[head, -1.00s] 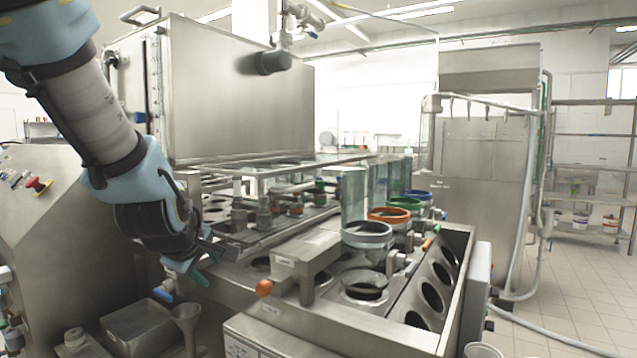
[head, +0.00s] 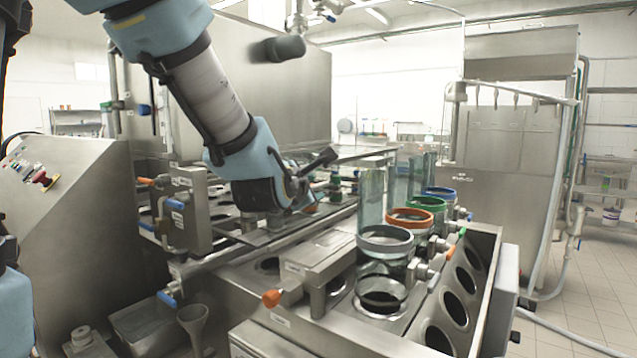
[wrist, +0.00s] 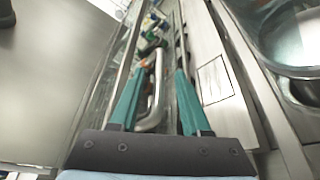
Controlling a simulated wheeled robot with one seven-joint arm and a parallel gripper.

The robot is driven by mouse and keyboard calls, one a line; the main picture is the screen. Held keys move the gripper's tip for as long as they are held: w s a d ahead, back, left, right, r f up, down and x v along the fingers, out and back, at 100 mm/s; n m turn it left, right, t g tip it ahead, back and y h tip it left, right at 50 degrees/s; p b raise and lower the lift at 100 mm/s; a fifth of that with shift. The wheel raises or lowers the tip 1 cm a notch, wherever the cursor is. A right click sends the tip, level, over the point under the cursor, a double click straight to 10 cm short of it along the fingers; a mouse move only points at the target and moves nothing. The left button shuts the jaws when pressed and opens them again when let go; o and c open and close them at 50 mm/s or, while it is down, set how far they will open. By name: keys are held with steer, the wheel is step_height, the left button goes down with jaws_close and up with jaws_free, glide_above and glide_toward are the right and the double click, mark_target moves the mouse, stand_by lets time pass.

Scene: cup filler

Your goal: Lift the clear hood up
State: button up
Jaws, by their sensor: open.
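The clear hood (head: 365,154) shows in the head view as a thin, see-through panel with a greyish edge, low over the filling area behind the coloured-ring cups. My arm covers its near left part. My gripper (head: 290,195) is in front of the hood, pointing away from me; its fingertips are hard to make out there. In the wrist view my gripper (wrist: 159,72) is open, with two teal fingers apart. A bent silver bar (wrist: 157,92) lies between the fingers in the picture; I cannot tell whether either touches it.
Clear cylinders with a grey ring (head: 385,239), an orange ring (head: 410,217) and others stand right of my gripper. A steel cabinet (head: 240,90) stands behind my arm. The tiled floor (head: 575,285) at right is mostly clear.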

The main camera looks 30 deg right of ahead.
mark_target(316, 187)
steer(key=shift+p+x, duration=0.6)
steer(key=shift+x, duration=1.9)
jaws_close()
